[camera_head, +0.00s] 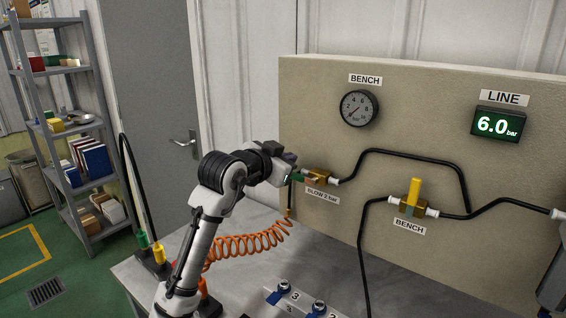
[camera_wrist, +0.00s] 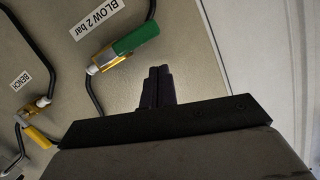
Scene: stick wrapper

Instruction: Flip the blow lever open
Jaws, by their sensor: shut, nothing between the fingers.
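The blow valve has a brass body (camera_head: 319,176) on the bench panel, above the "BLOW 2 bar" label. Its green lever (camera_head: 297,177) is partly hidden by my gripper in the head view. In the wrist view the green lever (camera_wrist: 137,38) lies along the brass body (camera_wrist: 104,60), roughly parallel to the label. My gripper (camera_head: 291,172) is at the left end of this valve. In the wrist view its fingertips (camera_wrist: 160,70) are together and empty, beside the lever with a visible gap in the picture. The depth between them is hard to tell.
A second valve with an upright yellow lever (camera_head: 414,191) sits to the right, labelled BENCH. Black hoses run across the panel (camera_head: 440,110). A gauge (camera_head: 359,108) and a 6.0 bar display (camera_head: 498,123) are above. An orange coiled hose (camera_head: 245,245) lies below my arm.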

